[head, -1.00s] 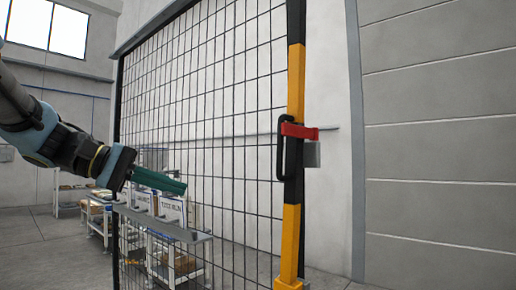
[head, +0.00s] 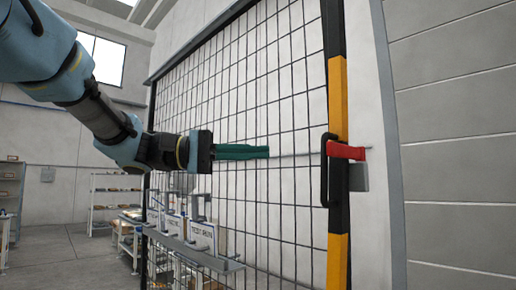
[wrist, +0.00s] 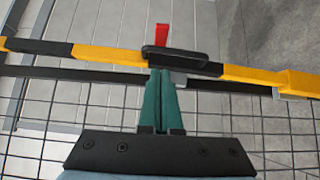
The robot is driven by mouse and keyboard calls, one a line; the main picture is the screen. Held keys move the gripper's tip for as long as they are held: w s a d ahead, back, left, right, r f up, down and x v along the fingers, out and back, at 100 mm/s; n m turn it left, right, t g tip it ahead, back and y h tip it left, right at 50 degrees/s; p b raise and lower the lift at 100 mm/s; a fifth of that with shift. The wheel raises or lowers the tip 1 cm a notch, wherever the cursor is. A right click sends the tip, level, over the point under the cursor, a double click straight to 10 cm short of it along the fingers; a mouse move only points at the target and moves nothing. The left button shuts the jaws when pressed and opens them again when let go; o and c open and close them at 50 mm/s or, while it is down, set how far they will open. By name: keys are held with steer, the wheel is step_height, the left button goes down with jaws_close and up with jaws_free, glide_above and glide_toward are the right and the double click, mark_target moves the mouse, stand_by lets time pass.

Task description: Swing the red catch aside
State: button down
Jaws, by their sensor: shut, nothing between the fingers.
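The red catch (head: 346,151) sits on the yellow-and-black post (head: 338,108), lying across it and pointing right, with a grey block (head: 358,177) just below. A black pull handle (head: 325,170) stands on the post's left side. My gripper (head: 266,152) has green fingers, closed together and empty. It points right at about the catch's height, left of the handle and apart from it in the head view. In the wrist view the red catch (wrist: 162,35) shows beyond the black handle (wrist: 175,56), ahead of my fingertips (wrist: 161,76).
A wire mesh panel (head: 290,215) fills the space left of the post, behind my gripper in the head view. Through it show a shelf (head: 195,250) and bins (head: 203,235). A grey panelled wall (head: 450,150) stands at the right.

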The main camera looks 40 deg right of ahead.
steer(key=p, duration=0.3)
glide_toward(347, 152)
steer(key=s, duration=0.1)
steer(key=s+p, duration=0.1)
steer(key=s, duration=0.1)
steer(key=shift+s+d+r, duration=0.1)
steer(key=shift+d, duration=0.25)
